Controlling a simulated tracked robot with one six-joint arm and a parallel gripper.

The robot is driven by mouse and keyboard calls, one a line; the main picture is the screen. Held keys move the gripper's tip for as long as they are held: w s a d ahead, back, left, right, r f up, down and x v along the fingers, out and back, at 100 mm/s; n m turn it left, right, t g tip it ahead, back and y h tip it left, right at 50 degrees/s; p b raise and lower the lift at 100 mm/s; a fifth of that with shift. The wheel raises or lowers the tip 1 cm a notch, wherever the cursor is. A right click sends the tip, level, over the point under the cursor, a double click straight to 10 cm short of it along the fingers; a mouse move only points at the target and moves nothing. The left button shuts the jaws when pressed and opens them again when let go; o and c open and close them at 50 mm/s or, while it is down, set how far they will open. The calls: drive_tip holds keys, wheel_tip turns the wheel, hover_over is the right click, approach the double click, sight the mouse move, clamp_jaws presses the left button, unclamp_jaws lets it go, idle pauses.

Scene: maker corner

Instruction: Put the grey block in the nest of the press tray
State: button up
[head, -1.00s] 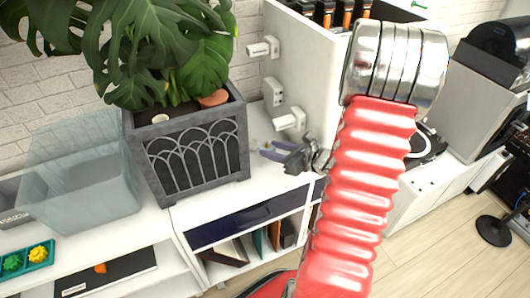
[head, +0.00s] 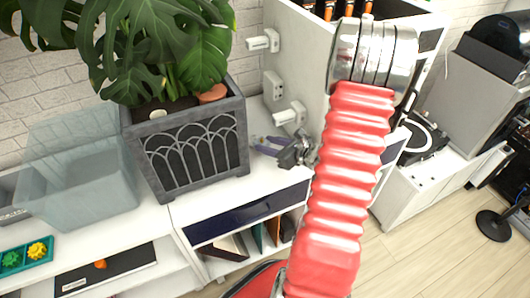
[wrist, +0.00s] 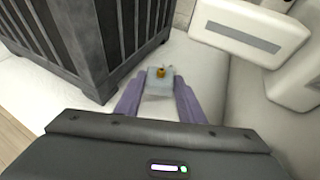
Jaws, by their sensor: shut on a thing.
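My gripper (head: 262,146) hangs just above or at the white cabinet top, right of the planter. In the wrist view its two purple fingers (wrist: 158,98) are closed on the sides of a small light grey block (wrist: 157,86) with a brass-coloured knob or pin on top. I cannot tell whether the block touches the surface. In the head view the block is too small and hidden to make out. I cannot pick out the press tray or its nest in either view.
A grey planter (head: 190,150) with a large leafy plant stands close left of my gripper. White wall fittings (head: 290,114) on an upright panel are close right. A clear bin (head: 85,185) and a teal tray (head: 25,256) with green and yellow pieces are further left.

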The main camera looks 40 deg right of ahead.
sight(267, 157)
drive_tip(key=shift+f, duration=1.45)
drive_tip(key=shift+w+d+f, duration=0.1)
drive_tip(key=shift+f, duration=0.1)
drive_tip(key=shift+w+f, duration=0.1)
drive_tip(key=shift+w, duration=0.05)
drive_tip(key=shift+f, duration=0.1)
drive_tip(key=o, duration=1)
drive_tip(key=shift+o, duration=0.2)
